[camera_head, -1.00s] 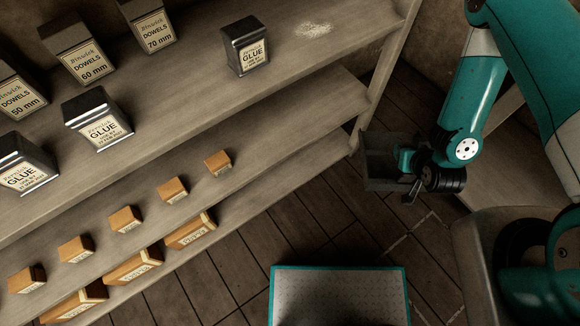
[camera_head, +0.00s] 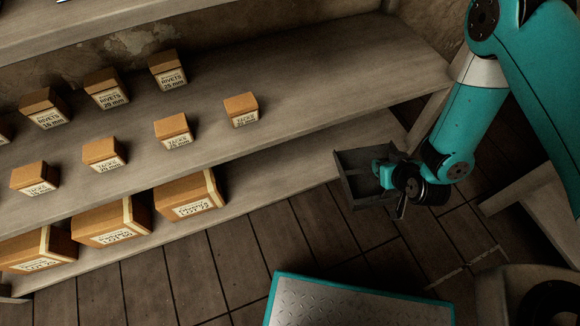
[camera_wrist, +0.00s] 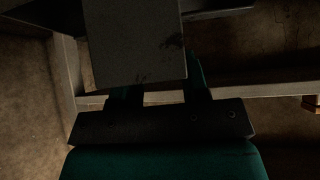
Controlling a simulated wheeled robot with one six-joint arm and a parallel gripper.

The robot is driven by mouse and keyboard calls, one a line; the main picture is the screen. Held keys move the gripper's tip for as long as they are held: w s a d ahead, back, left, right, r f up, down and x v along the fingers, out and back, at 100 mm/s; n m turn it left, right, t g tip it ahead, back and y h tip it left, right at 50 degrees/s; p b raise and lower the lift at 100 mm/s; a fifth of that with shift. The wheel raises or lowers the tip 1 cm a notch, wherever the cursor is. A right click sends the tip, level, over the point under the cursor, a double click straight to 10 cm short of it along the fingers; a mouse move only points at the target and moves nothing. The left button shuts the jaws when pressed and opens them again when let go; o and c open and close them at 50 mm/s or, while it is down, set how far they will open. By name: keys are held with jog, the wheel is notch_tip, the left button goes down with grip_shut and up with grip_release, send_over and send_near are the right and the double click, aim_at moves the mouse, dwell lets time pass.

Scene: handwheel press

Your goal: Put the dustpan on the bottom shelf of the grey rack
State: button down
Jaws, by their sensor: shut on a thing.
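The dark grey dustpan (camera_head: 352,174) is held off the floor by my gripper (camera_head: 388,174), in front of the right end of the rack in the head view. In the wrist view the dustpan (camera_wrist: 135,42) is a dark flat panel in front of the fingers of my gripper (camera_wrist: 160,95), which are shut on it; their exact contact is dark. The grey rack shows its bottom shelf (camera_head: 262,194) low down, with a middle shelf (camera_head: 330,85) above. The bottom shelf's right end is bare; the dustpan's far side partly overlaps it in the view.
Larger cardboard boxes (camera_head: 190,194) stand on the left part of the bottom shelf. Small boxes of tacks (camera_head: 173,131) and rivets (camera_head: 168,70) stand on the middle shelf. A rack post (camera_head: 432,115) is at the right end. The plank floor (camera_head: 300,240) in front is clear.

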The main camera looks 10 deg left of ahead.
aim_at(353, 186)
jog(key=a+f+b, duration=0.2)
jog(key=f+b, duration=0.1)
jog(key=f, duration=0.1)
jog(key=a+f+n+y+b, duration=0.1)
jog(key=a+f+b, duration=0.2)
jog(key=f+b, duration=0.1)
jog(key=a+f+n+g+b, duration=0.1)
jog(key=a+f+b, duration=0.1)
jog(key=f+b, duration=0.2)
jog(key=shift+w+a+f+y, duration=0.1)
jog(key=shift+a+f+y, duration=0.2)
jog(key=shift+f, duration=0.3)
jog(key=w+a+b, duration=0.9)
jog(key=w+a, duration=0.2)
jog(key=w, duration=0.5)
notch_tip(353, 186, down, 7)
jog(key=b, duration=0.5)
jog(key=shift+w, duration=0.3)
jog(key=shift+a+r, duration=0.1)
jog(key=c, duration=1.1)
grip_release()
jog(key=shift+f, duration=0.25)
jog(key=o, duration=0.5)
